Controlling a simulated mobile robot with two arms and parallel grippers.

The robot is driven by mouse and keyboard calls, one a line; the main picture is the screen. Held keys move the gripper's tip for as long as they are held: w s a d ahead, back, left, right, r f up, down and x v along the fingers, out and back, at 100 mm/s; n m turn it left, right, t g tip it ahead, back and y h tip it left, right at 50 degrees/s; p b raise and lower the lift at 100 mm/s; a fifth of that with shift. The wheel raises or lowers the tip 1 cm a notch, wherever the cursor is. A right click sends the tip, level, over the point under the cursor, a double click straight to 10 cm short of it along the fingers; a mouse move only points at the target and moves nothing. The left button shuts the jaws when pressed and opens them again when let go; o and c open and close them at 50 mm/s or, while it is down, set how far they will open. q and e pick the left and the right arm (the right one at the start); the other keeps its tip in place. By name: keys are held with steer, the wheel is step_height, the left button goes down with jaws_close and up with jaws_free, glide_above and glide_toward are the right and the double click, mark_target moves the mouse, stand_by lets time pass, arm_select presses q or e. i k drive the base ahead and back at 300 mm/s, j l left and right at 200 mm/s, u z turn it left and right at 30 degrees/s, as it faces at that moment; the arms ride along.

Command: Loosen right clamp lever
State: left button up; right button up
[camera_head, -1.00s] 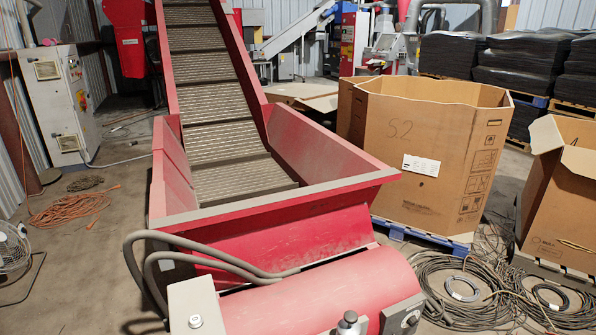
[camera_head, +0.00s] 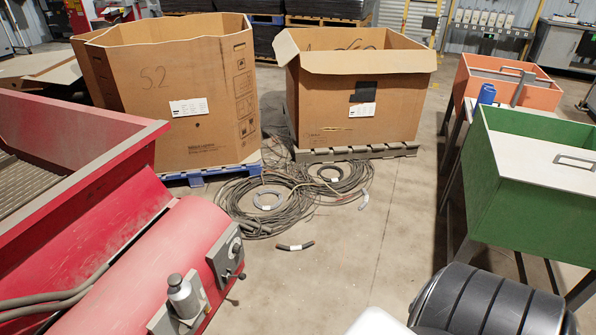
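No part that I can surely tell as the right clamp lever shows. The red conveyor machine (camera_head: 130,265) fills the left side, with its hopper and rounded red housing cut off by the picture edge. On the housing's right end is a grey plate (camera_head: 226,255) with a knob and a small dark projection. Whether that projection is a lever is too small to tell. A grey upright cylinder with a cap (camera_head: 183,295) stands near the bottom edge. Neither of my grippers is in view.
A green bin (camera_head: 530,180) and an orange bin (camera_head: 515,80) stand right.

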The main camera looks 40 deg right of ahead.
mark_target(242, 277)
steer(key=z, duration=0.95)
